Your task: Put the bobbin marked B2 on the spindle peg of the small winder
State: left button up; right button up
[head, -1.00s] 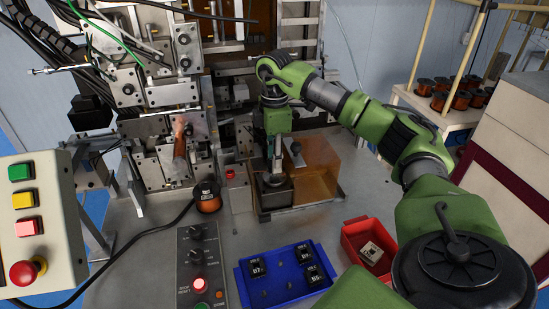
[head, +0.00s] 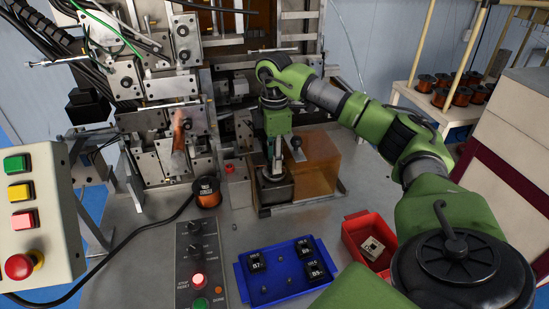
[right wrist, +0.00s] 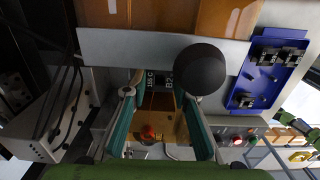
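My right gripper (head: 273,172) points down at the small winder (head: 265,200), low over its dark base. In the right wrist view its teal fingers (right wrist: 157,100) close in on both sides of a dark bobbin marked B2 (right wrist: 165,85), which appears gripped between the fingertips. My left gripper is out of view.
An amber cover (head: 322,160) and a black-knobbed lever (head: 296,143) stand close right of the gripper. A blue tray (head: 275,284) with three black bobbins, a red bin (head: 352,240) and a control box (head: 190,265) lie in front. A copper-wound spool (head: 207,195) is left.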

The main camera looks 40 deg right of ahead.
jog(key=o, duration=0.5)
notch_tip(320, 180, up, 12)
dwell(0.4)
